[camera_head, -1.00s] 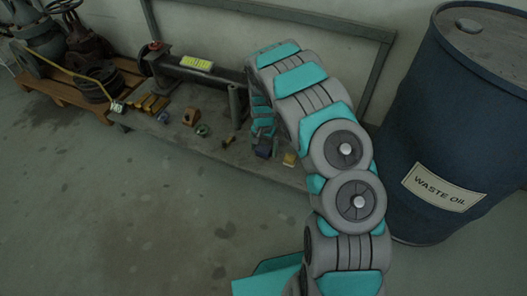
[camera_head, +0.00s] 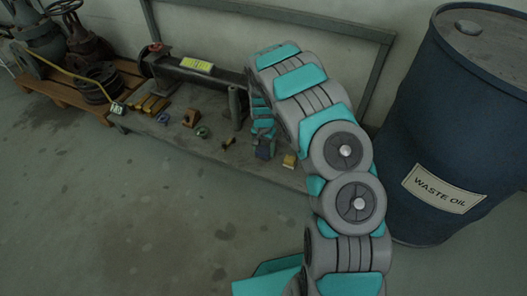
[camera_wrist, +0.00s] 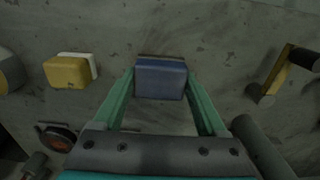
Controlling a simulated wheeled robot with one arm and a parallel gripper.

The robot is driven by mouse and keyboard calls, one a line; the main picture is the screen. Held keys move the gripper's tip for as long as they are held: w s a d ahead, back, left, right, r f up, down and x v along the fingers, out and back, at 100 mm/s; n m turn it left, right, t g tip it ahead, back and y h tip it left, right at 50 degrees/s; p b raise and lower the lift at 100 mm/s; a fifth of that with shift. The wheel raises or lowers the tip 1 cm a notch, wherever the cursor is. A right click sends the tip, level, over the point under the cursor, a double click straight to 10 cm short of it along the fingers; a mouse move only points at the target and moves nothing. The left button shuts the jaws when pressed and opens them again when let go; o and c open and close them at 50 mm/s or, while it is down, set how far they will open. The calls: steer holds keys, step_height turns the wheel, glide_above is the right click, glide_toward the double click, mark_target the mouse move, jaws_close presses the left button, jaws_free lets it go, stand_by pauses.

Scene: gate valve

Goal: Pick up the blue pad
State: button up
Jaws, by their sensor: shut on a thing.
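The blue pad (camera_wrist: 161,79) is a small block with a rounded outline. In the wrist view it sits between the two teal fingers of my gripper (camera_wrist: 160,85), at their tips. The gripper is shut on it. In the head view the blue pad (camera_head: 264,152) shows as a dark patch below my gripper (camera_head: 263,138), over the low bench. I cannot tell whether the pad touches the bench top.
A yellow block with a white back (camera_wrist: 67,72) lies left of the pad in the wrist view. The grey bench (camera_head: 205,145) holds several small parts and a grey post (camera_head: 236,105). A waste oil drum (camera_head: 450,125) stands at the right.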

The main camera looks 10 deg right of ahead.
mark_target(264, 151)
steer(key=shift+r, duration=0.1)
steer(key=shift+r, duration=0.5)
steer(key=shift+s+d+r, duration=0.1)
steer(key=shift+s+r, duration=0.05)
steer(key=shift+r, duration=0.5)
steer(key=shift+s+r, duration=0.15)
steer(key=shift+r, duration=0.45)
steer(key=s+d, duration=0.2)
steer(key=s, duration=0.2)
steer(key=s+d+r, duration=0.1)
steer(key=s+d, duration=0.1)
steer(key=s, duration=0.3)
steer(key=s+d+p, duration=0.1)
steer(key=s+d, duration=0.1)
steer(key=s, duration=0.3)
steer(key=shift+r, duration=0.15)
